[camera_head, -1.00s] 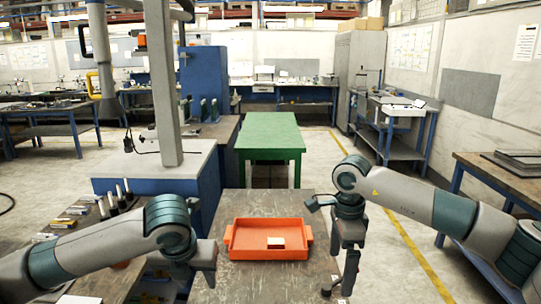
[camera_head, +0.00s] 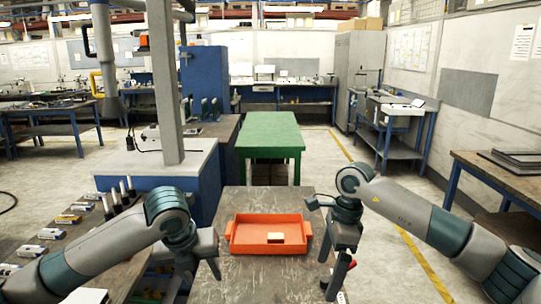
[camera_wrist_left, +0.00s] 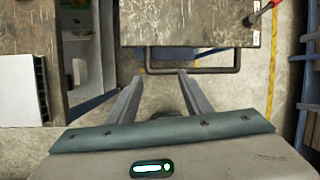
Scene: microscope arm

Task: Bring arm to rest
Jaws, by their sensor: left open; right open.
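My left gripper (camera_head: 204,277) is open and empty, pointing down beside the left edge of the brown worktable. It also shows open in the left wrist view (camera_wrist_left: 160,76), its two fingers apart with only floor and a dark bar beyond them. My right gripper (camera_head: 338,282) is open, pointing down at the right edge of the same table. A red-handled tool (camera_wrist_left: 264,13) lies at the table corner in the left wrist view. I cannot tell whether the right gripper touches it. No microscope is clearly visible.
A side bench with small boxes (camera_head: 68,219) and dark cylinders stands at left. A grey post rises behind it. A green table (camera_head: 269,130) stands beyond.

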